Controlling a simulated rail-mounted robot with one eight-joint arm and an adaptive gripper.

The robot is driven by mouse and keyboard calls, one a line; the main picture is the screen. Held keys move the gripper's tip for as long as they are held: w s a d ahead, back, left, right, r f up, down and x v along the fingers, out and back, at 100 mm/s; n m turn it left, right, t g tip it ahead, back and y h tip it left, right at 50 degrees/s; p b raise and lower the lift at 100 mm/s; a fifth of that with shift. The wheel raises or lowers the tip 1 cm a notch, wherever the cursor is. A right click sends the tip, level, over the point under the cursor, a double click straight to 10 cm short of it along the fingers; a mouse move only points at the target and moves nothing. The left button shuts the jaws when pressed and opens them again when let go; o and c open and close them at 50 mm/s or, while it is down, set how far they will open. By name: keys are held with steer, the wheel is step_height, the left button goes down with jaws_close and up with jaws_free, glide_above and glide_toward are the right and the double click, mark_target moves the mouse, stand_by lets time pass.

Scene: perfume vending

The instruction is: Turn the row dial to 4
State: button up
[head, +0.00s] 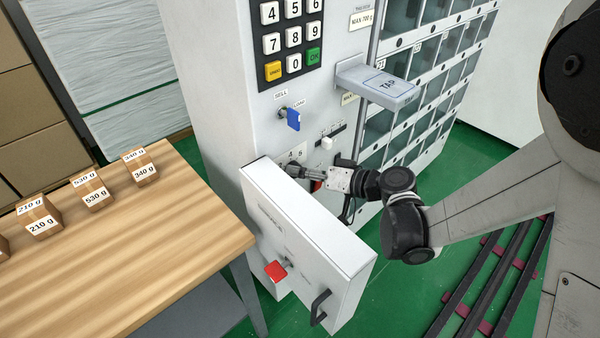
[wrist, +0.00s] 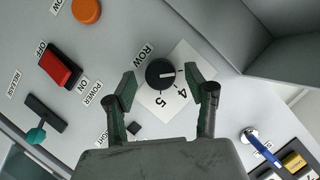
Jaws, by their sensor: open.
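The row dial (wrist: 158,74) is a round black knob with a white mark, beside a "ROW" label. Its white plate (wrist: 176,99) shows the numbers 4 and 5; other numbers may be hidden by the right finger. The mark points to the right in the wrist view, not towards the 4 or the 5. My gripper (wrist: 161,83) is open, with one finger on each side of the dial; I cannot tell whether they touch it. In the head view my gripper (head: 309,173) is at the machine's front, and the dial cannot be made out.
An open white door (head: 312,235) with a black handle juts out below my gripper. A red power switch (wrist: 61,67), an orange button (wrist: 86,10) and a green-tipped lever (wrist: 37,134) sit nearby. A blue key (head: 293,119) and a grey tray (head: 379,86) protrude above.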

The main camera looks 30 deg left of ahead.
steer(key=shift+a+f, duration=0.1)
steer(key=shift+a, duration=0.35)
steer(key=c, duration=1.1)
